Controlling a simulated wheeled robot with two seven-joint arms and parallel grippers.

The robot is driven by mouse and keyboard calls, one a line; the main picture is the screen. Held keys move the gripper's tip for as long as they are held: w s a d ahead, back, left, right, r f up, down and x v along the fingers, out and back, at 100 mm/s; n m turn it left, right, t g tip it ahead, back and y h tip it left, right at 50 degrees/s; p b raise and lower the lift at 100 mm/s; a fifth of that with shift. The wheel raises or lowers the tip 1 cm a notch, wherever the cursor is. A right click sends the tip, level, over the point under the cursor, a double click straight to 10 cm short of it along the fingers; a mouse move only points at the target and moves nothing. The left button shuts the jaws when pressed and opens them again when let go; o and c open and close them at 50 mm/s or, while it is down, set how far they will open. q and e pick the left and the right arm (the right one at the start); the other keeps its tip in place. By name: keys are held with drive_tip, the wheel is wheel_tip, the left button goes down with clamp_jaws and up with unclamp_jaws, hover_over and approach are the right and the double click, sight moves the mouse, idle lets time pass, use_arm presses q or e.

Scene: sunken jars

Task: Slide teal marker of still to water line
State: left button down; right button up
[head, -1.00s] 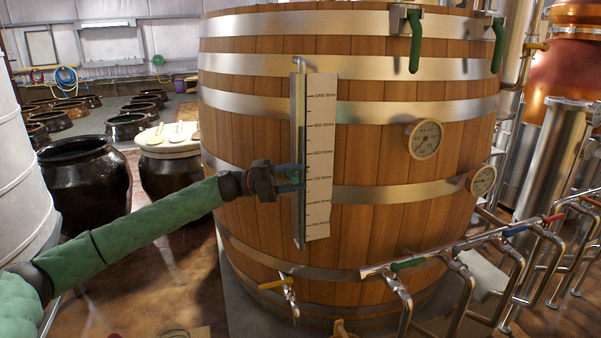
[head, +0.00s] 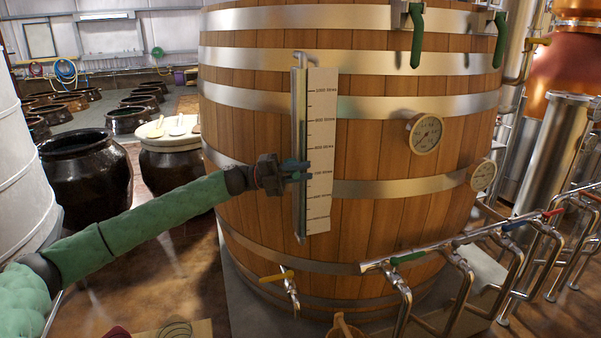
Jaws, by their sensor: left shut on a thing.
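A large wooden vat (head: 390,218) with metal hoops fills the middle of the head view. On its left side stands an upright sight tube (head: 299,110) beside a white scale board (head: 320,130) with printed level marks. My left gripper (head: 294,170) reaches in from the left and is shut at the tube, a little below the middle of the scale. Teal pieces show at its fingertips; I cannot separate the teal marker from the fingers. I cannot make out a water line in the tube. My right gripper is out of view.
Round dials (head: 426,134) sit on the vat's right side. Dark jars (head: 85,185) stand at the left. The floor at lower left is mostly clear.

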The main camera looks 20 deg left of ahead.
use_arm(q)
wheel_tip(320, 180, up, 12)
drive_tip(key=shift+r+p, duration=0.1)
drive_tip(key=shift+p, duration=0.45)
drive_tip(key=c, duration=1.3)
unclamp_jaws()
drive_tip(key=b+v, duration=0.4)
drive_tip(key=v, duration=0.3)
drive_tip(key=shift+a+f, duration=0.2)
drive_tip(key=shift+a, duration=0.15)
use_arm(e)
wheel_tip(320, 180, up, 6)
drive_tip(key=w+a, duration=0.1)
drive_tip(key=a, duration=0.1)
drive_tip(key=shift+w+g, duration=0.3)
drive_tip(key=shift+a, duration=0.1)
